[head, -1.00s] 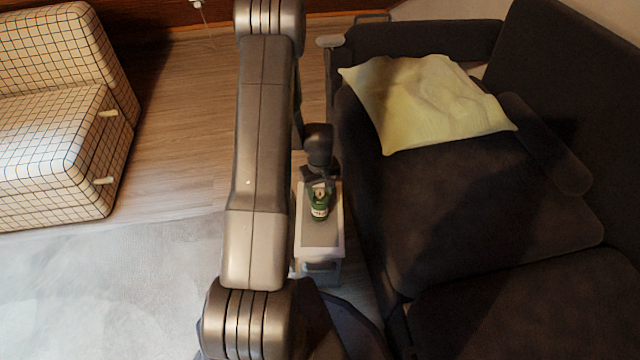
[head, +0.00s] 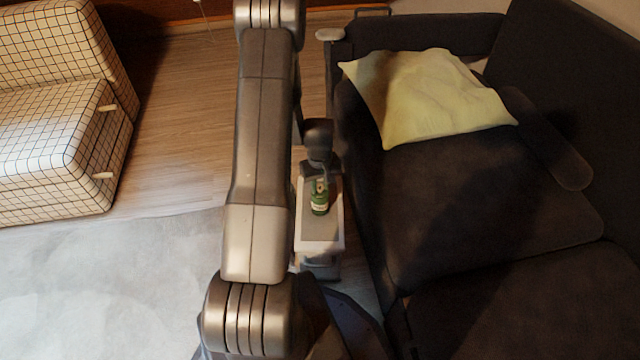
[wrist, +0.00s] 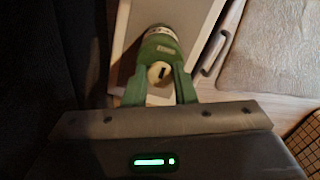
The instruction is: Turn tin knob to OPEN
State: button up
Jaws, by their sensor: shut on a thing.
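The green tin (head: 320,198) with a pale label stands on a small narrow side table (head: 322,232). In the wrist view the tin (wrist: 163,40) shows beyond my fingers, with a small pale marking on it that is too small to read. Its cream knob (wrist: 159,73) has a short dark mark, roughly upright in the picture. My gripper (wrist: 161,76) is shut on the knob, one green finger on each side. In the head view my gripper (head: 319,178) is small and dark just behind the tin, and its grip is hard to see there.
A dark sofa (head: 470,200) with a yellow pillow (head: 430,98) stands close on the right of the table. A checked seat (head: 50,150) is at the left. A grey rug (head: 110,280) and open wood floor (head: 170,110) lie between.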

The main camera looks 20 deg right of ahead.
aim_at(320, 186)
dwell(0.3)
jog(key=m+b, duration=0.1)
jog(key=m, duration=0.4)
jog(key=m+b, duration=0.1)
jog(key=m, duration=0.5)
jog(key=shift+f, duration=0.1)
jog(key=m, duration=0.5)
jog(key=shift+b, duration=0.35)
jog(key=shift+m, duration=2.5)
jog(key=o, duration=0.9)
jog(key=shift+c, duration=0.2)
notch_tip(320, 186, up, 14)
jog(key=p, duration=0.4)
